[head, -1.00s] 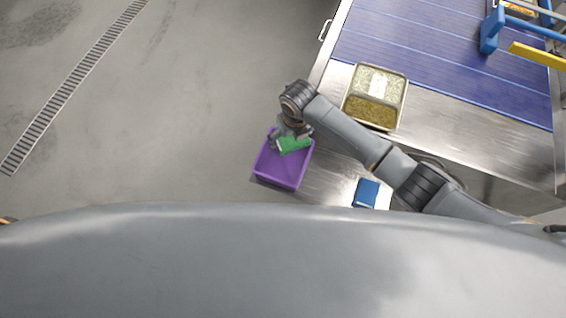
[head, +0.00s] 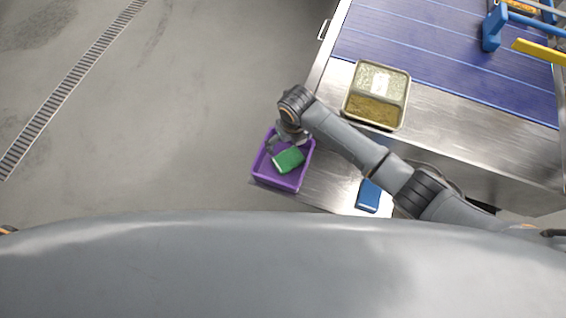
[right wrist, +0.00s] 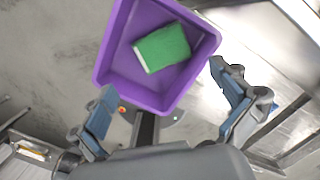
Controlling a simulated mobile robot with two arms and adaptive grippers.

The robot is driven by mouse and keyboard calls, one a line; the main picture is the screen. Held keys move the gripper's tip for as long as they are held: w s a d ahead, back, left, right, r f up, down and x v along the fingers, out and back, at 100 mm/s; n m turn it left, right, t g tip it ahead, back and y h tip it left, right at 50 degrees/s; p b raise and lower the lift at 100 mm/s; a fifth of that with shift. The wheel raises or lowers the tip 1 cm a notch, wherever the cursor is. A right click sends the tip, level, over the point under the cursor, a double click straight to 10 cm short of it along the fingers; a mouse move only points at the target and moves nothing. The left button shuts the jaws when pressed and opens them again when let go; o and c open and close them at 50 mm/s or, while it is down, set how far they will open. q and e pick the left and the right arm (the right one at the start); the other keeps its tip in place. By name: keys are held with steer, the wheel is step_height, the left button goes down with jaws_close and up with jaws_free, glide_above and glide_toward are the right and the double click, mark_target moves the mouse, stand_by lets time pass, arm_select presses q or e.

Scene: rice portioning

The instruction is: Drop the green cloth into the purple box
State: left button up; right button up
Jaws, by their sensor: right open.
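The green cloth (head: 288,160) lies inside the purple box (head: 277,183), apart from my fingers. In the right wrist view the green cloth (right wrist: 162,48) rests on the floor of the purple box (right wrist: 108,62), towards its right side. My right gripper (head: 287,141) is above the far part of the box. In the right wrist view my right gripper (right wrist: 166,110) has its two fingers wide apart with nothing between them but the view of the box's near edge. My left gripper is not in view.
A tray with two compartments of grain-like contents (head: 376,96) stands on the steel counter (head: 450,130). A blue cloth or block (head: 368,196) lies on the counter near my body. A blue conveyor belt (head: 440,50) runs behind. Open grey floor (head: 190,100) is to the left.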

step_height(320, 180, up, 12)
steer(key=s, duration=0.1)
steer(key=shift+d, duration=0.3)
steer(key=shift+s+f, duration=0.1)
steer(key=shift+s, duration=0.05)
stand_by(0.3)
